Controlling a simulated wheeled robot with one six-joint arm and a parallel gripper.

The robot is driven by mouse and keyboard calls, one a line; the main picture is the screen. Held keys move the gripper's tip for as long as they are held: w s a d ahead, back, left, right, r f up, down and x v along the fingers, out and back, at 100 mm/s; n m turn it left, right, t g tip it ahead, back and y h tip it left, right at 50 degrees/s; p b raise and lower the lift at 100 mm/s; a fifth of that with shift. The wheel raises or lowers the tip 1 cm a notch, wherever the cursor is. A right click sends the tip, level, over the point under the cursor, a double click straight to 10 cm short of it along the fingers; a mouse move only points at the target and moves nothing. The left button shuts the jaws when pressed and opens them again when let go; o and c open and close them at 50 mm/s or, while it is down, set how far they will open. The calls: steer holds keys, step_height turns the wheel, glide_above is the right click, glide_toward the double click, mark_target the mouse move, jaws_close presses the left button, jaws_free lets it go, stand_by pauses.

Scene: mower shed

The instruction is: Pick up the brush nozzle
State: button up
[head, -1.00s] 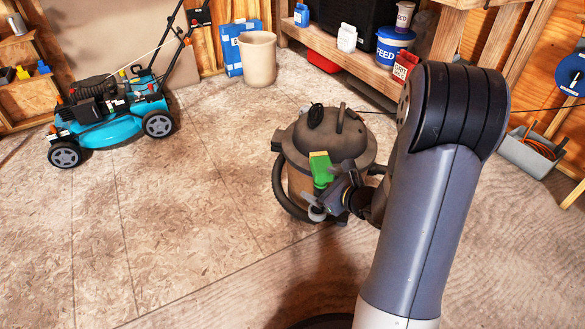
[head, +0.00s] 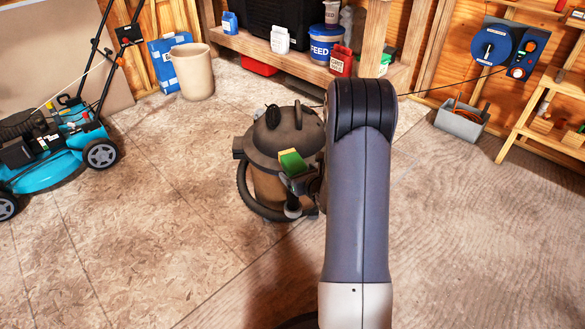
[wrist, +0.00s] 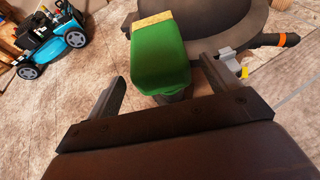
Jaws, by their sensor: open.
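The brush nozzle (head: 293,161) is green with a tan bristle strip on top. In the head view it shows in front of the shop vacuum (head: 268,180), just left of my arm. In the wrist view the brush nozzle (wrist: 160,58) is upright, with a dark part under it. My gripper (wrist: 160,72) is open, one finger on each side of the nozzle; I cannot tell whether either finger touches it. In the head view my gripper (head: 298,192) is small and partly hidden by my arm.
A turquoise mower (head: 60,150) stands at the left. A beige bin (head: 192,72) is at the back, near a shelf (head: 290,58) with bottles and a feed tub. A grey box (head: 462,120) and a wooden rack (head: 545,140) are at the right. The front left floor is clear.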

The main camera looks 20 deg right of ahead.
steer(key=b+x, duration=0.1)
steer(key=x, duration=0.3)
steer(key=shift+w, duration=0.1)
steer(key=shift+c, duration=0.3)
steer(key=c, duration=1.1)
step_height(320, 180, up, 10)
steer(key=p, duration=0.4)
steer(key=shift+r, duration=0.15)
step_height(320, 180, up, 9)
steer(key=p, duration=0.5)
steer(key=shift+f+p, duration=0.2)
steer(key=shift+p, duration=0.1)
